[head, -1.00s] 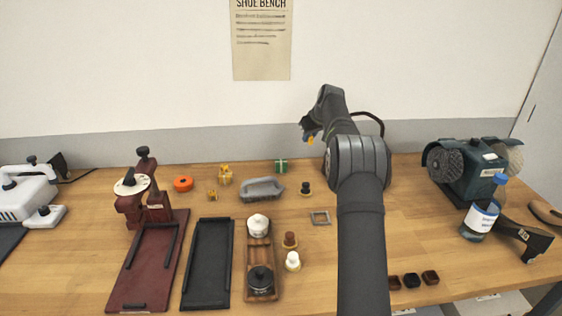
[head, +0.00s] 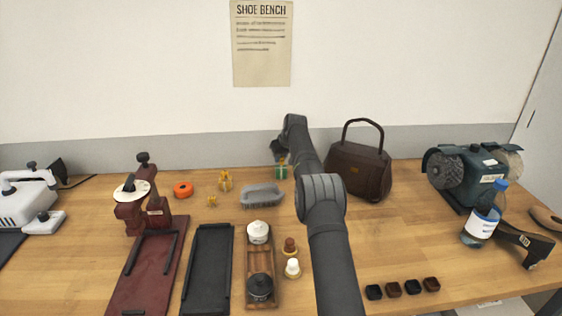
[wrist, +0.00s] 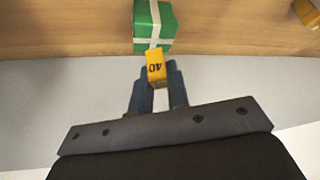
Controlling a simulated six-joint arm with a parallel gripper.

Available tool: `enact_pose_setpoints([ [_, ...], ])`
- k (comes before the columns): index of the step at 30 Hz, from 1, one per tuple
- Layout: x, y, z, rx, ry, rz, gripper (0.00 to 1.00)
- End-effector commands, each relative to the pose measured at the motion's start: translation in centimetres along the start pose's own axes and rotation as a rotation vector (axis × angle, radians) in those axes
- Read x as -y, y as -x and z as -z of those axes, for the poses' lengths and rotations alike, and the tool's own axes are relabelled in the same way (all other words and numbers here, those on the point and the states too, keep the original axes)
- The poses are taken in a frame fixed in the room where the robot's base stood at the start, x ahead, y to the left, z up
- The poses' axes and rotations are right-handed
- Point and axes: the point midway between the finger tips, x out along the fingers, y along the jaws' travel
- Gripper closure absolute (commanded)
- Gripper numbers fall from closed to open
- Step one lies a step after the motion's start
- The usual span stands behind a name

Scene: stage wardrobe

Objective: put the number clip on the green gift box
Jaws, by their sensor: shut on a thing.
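The number clip (wrist: 156,70) is a small yellow-orange piece with a dark "40" on it. In the wrist view my gripper (wrist: 157,85) is shut on it, with the clip at the fingertips. The green gift box (wrist: 153,25) with a white ribbon lies just past the clip; whether the two touch I cannot tell. In the head view the green gift box (head: 281,173) stands at the back of the bench, and my gripper (head: 280,155) is right above it. The clip is hard to make out there.
A brown handbag (head: 360,170) stands to the right, close to my arm.

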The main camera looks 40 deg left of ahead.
Motion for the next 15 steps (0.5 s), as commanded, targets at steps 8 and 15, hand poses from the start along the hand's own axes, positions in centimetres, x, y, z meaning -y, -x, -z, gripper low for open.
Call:
enact_pose_setpoints([
  [8, -0.01, -1.42, -0.82, -0.001, 0.0, -0.001, 1.0],
  [15, -0.01, -1.71, -1.01, 0.0, 0.0, 0.0, 0.81],
])
